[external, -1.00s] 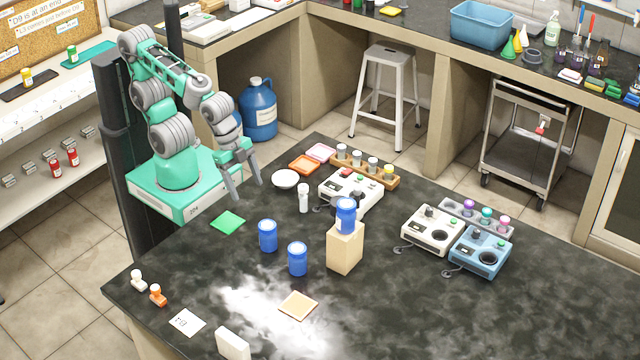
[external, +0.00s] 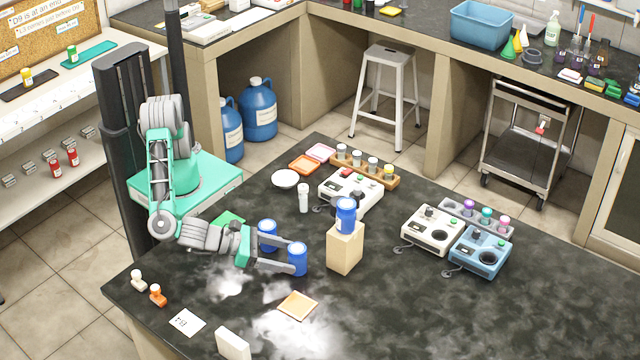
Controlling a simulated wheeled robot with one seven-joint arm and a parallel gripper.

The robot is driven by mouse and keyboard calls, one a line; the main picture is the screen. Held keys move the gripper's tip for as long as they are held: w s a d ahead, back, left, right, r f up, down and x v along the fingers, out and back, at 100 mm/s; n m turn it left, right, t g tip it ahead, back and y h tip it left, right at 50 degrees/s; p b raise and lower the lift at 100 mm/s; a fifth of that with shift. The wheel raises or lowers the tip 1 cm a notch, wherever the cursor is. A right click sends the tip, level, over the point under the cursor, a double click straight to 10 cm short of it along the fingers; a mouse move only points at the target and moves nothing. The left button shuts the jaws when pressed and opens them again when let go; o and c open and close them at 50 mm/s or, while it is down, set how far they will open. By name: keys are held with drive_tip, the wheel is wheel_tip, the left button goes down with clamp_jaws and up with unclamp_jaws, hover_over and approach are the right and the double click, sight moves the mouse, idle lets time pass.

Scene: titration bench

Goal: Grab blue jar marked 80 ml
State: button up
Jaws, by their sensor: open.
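Three blue jars show in the external view; their volume marks are too small to read. One jar (external: 298,262) stands on the dark bench at the front. A second jar (external: 267,229) stands just behind it to the left, partly hidden by my arm. The third jar (external: 345,217) stands on a wooden block (external: 345,250) to the right. My gripper (external: 297,254) is open and reaches in low from the left. Its fingers extend to the front jar, one on the far side and one on the near side. I cannot tell whether they touch it.
A tan square pad (external: 298,305) lies in front of the front jar. A green pad (external: 229,217) is partly behind my arm. A white bottle (external: 303,198) and a white device (external: 350,192) stand farther back. The bench's right front is clear.

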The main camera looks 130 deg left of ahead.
sight(308, 270)
drive_tip(key=x, duration=0.7)
drive_tip(key=shift+s+a+f, duration=0.2)
drive_tip(key=shift+s+a, duration=0.05)
drive_tip(key=shift+s, duration=0.05)
drive_tip(key=c, duration=1.5)
drive_tip(key=shift+r, duration=0.15)
